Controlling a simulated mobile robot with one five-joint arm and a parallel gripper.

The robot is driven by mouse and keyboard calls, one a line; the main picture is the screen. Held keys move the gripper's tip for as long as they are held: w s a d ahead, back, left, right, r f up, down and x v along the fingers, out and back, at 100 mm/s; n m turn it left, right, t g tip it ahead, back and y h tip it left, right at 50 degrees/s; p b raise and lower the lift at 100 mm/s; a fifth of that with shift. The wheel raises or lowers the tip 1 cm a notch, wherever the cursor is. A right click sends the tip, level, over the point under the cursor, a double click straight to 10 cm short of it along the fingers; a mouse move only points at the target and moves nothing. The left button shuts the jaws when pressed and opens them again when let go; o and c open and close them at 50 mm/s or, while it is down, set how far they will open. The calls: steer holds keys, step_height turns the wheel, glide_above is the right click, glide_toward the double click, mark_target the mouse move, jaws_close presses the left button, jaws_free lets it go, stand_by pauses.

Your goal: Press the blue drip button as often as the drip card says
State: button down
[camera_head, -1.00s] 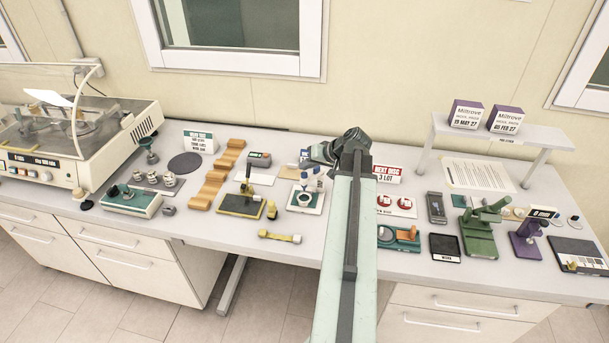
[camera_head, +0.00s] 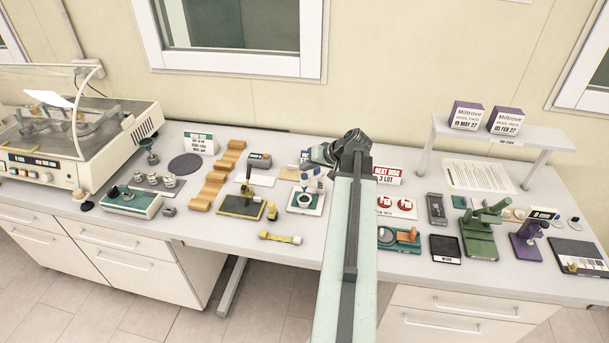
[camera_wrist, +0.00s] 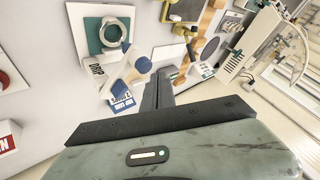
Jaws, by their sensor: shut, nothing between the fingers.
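My gripper (camera_head: 322,153) is shut and empty, held over the back middle of the bench. Its dark fingers (camera_wrist: 159,92) also show in the wrist view. A label reading DRIP (camera_wrist: 97,71) shows beside the plate. A blue and white card (camera_wrist: 122,103) is partly covered by my gripper; its number cannot be read.
A yellow and black press (camera_head: 241,206) stands left of the plate. A sign reading NEXT DISC 3 LOT (camera_head: 387,175) stands right of my arm. A green press (camera_head: 482,230) and a purple device (camera_head: 529,241) stand further right. Bare bench shows near the front edge.

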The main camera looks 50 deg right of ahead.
mark_target(307, 176)
steer(key=shift+f, duration=0.1)
stand_by(0.6)
steer(key=shift+f+b, duration=0.35)
steer(key=shift+b, duration=0.1)
steer(key=shift+f+b, duration=0.4)
steer(key=shift+b, duration=0.05)
stand_by(0.3)
stand_by(0.4)
steer(key=shift+r+p, duration=0.85)
steer(key=shift+p, duration=0.05)
step_height(307, 176, up, 5)
steer(key=p, duration=0.5)
steer(key=shift+r, duration=0.1)
